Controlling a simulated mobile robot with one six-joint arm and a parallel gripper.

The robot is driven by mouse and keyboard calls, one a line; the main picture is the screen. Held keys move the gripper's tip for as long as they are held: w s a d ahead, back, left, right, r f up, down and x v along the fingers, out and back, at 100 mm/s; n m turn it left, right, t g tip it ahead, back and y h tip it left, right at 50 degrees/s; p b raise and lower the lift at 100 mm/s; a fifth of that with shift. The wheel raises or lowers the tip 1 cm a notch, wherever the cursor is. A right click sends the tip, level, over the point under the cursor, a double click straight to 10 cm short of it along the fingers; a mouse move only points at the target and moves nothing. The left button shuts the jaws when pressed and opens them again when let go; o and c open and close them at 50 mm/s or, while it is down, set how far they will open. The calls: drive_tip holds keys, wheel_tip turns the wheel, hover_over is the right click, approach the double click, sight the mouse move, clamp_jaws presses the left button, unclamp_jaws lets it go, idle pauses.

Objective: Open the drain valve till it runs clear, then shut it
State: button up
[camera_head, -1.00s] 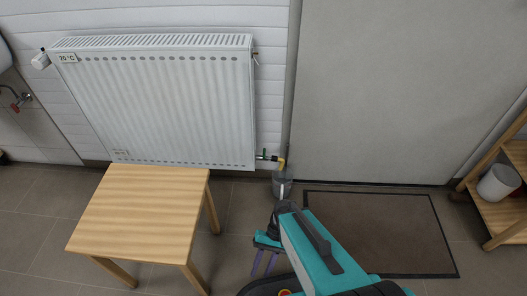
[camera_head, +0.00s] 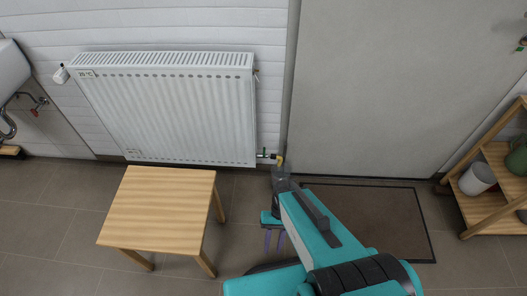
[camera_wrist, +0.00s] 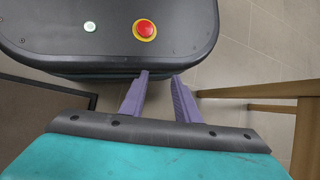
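The drain valve (camera_head: 265,154) sits low at the right end of the white radiator (camera_head: 170,110), with a small green lever and a yellow, brass-like outlet (camera_head: 280,159) bent downward. A greyish container (camera_head: 279,171) stands under the outlet, mostly hidden behind my arm. Whether water runs is too small to tell. My gripper (camera_head: 274,242) has purple fingers and hangs well in front of the valve, apart from it, between the table and the mat. In the wrist view my gripper (camera_wrist: 161,76) is open and empty, with my own base beyond it.
A wooden table (camera_head: 160,208) stands left of my gripper; its legs (camera_wrist: 255,107) show in the wrist view. A dark mat (camera_head: 375,215) lies at right before a grey door (camera_head: 400,90). A wooden shelf (camera_head: 490,190) with a white pot (camera_head: 477,178) stands far right.

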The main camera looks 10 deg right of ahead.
drive_tip(key=s+d+r+h+p, duration=0.1)
drive_tip(key=d+r+p, duration=0.2)
drive_tip(key=r+p, duration=0.8)
drive_tip(key=s+d+r+n+h+p, duration=0.1)
drive_tip(key=d+r+h+p, duration=0.1)
drive_tip(key=r+p, duration=0.9)
drive_tip(key=p, duration=0.3)
drive_tip(key=shift+d+r+t, duration=0.15)
drive_tip(key=shift+d+t, duration=0.25)
